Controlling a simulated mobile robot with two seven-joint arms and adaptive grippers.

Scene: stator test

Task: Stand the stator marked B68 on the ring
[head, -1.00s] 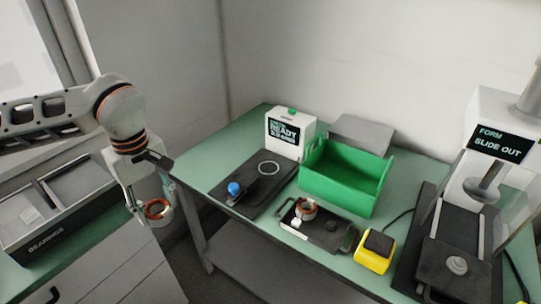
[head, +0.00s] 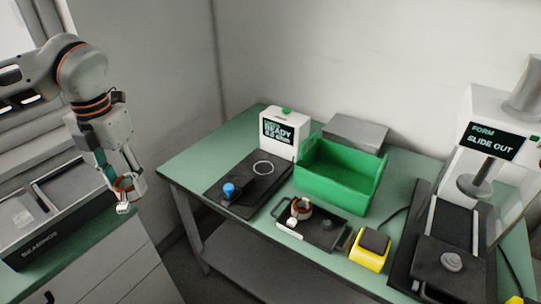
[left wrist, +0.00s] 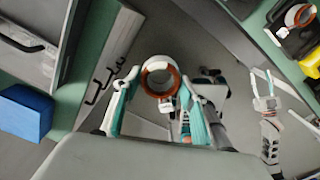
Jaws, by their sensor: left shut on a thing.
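My left gripper (head: 124,192) is shut on a stator (left wrist: 160,77), a ring with copper-coloured windings and a pale rim. It hangs in the air left of the table, above the drawer cabinet's edge. A small white tag shows on it, but I cannot read a mark. The pale ring (head: 263,168) lies bare on the dark plate of the tester (head: 283,133), whose screen reads READY. A second stator (head: 302,207) sits on a black tray (head: 322,232); its mark is unreadable. My right gripper (left wrist: 262,82) shows in the left wrist view, its fingers apart and empty.
A blue knob (head: 229,190) stands on the tester's plate near the ring. A green bin (head: 338,182), a yellow box (head: 370,250) and a press (head: 480,190) stand further right. A bearings bin (head: 65,225) is at left. The table's far left corner is clear.

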